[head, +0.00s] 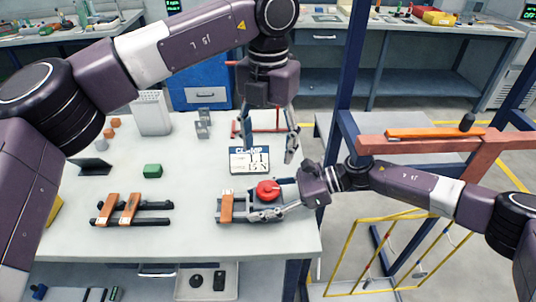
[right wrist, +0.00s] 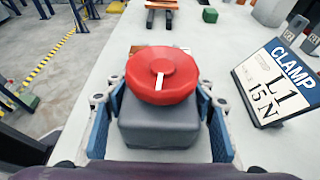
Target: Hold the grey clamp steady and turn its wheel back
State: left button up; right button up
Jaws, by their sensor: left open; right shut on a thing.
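The grey clamp (right wrist: 158,128) fills the middle of the right wrist view, a blocky grey body with a red wheel (right wrist: 163,80) on top that has a white mark. In the head view the red wheel (head: 268,190) shows near the table's front right, and the clamp's body is mostly hidden by my gripper. My right gripper (head: 270,208) is shut on the clamp's body, with one blue-padded finger on either side of it. My left gripper (head: 268,142) hangs open and empty, pointing down, above and behind the wheel.
A CLAMP sign (head: 249,161) reading L1 15N stands behind the wheel. An orange block (head: 226,206) on dark bars lies left of the clamp; a similar rack (head: 130,208) is farther left. A green block (head: 152,171) sits mid-table. A blue post (head: 346,80) stands right of the table.

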jog(key=shift+s, duration=0.1)
jog(key=o, duration=1.8)
jog(key=shift+o, duration=0.2)
